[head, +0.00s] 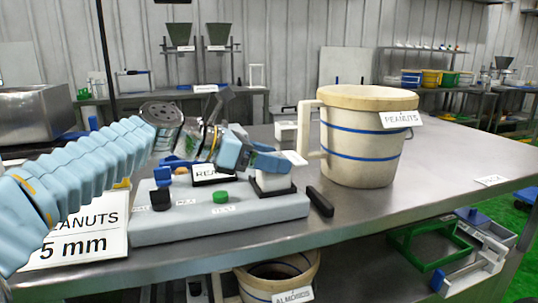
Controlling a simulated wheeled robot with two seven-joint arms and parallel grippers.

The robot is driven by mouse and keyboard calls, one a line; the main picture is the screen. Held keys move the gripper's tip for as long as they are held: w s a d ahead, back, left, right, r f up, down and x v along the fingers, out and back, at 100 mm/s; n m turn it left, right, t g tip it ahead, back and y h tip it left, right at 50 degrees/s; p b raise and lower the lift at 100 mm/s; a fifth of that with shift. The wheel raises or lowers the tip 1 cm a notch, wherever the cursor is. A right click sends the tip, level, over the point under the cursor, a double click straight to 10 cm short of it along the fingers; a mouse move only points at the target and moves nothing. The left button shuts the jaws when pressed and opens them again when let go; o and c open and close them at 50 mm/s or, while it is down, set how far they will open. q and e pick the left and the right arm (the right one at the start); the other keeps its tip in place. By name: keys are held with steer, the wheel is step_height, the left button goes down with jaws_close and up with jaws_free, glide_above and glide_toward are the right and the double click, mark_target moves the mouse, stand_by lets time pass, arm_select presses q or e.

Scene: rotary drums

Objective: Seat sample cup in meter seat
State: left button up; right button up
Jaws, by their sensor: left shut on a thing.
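The grey meter (225,222) lies on the steel bench, with black and blue blocks, a green button (219,196) and a small display panel (211,173) on top. At its right end, a white block-like piece (272,181), seemingly the sample cup, stands at a black base, seemingly the meter seat (273,194). My left gripper (272,160) reaches in from the left, right above this piece, and is shut on it. The blue fingers cover its top, so I cannot tell whether it rests fully in the seat. My right gripper is out of view.
A large cream bucket labelled PEANUTS (362,146) stands right of the meter. A black bar (320,202) lies beside the meter's right end. A PEANUTS 5 mm sign (80,235) is at left. An ALMONDS bucket (277,280) sits below.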

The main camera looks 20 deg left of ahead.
arm_select(q)
steer(key=shift+f, duration=0.25)
stand_by(0.4)
steer(key=o, duration=1.3)
steer(key=shift+a, duration=0.1)
steer(key=v, duration=1.3)
steer(key=shift+s+a+r+p, duration=0.1)
steer(key=shift+s+a+p, duration=0.1)
steer(key=shift+p, duration=0.1)
